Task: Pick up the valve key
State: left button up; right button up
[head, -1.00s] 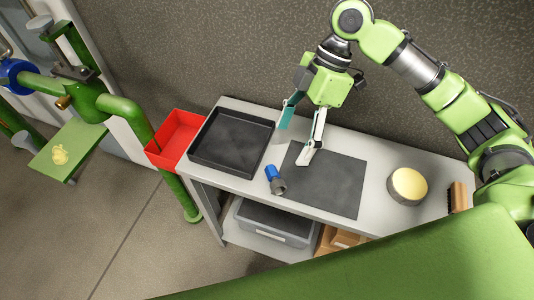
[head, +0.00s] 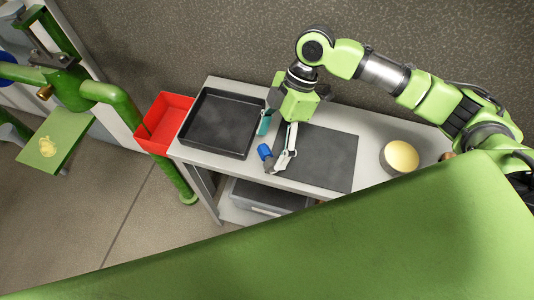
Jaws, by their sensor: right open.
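A small blue and grey tool (head: 265,152), which I take to be the valve key, lies at the front edge of the dark mat on the grey bench. My right gripper (head: 269,150) comes down from above, with its fingers spread open. The tool appears between or just below the two fingertips. The white finger partly covers its grey end, and I cannot tell whether it touches.
A black tray (head: 222,148) and a red bin (head: 150,140) stand left of the mat (head: 335,165). A round yellow-topped tin (head: 400,157) is at the right. A grey bin (head: 262,196) sits on the shelf below. A large green surface fills the foreground.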

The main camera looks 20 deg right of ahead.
aim_at(264, 151)
jog(key=shift+x, duration=1.15)
jog(key=shift+d+f, duration=0.1)
jog(key=shift+f, duration=0.15)
jog(key=c, duration=1.3)
pick_arm(q)
jog(key=shift+s, duration=0.8)
pick_arm(e)
jog(key=shift+o, duration=0.2)
jog(key=shift+r, duration=0.15)
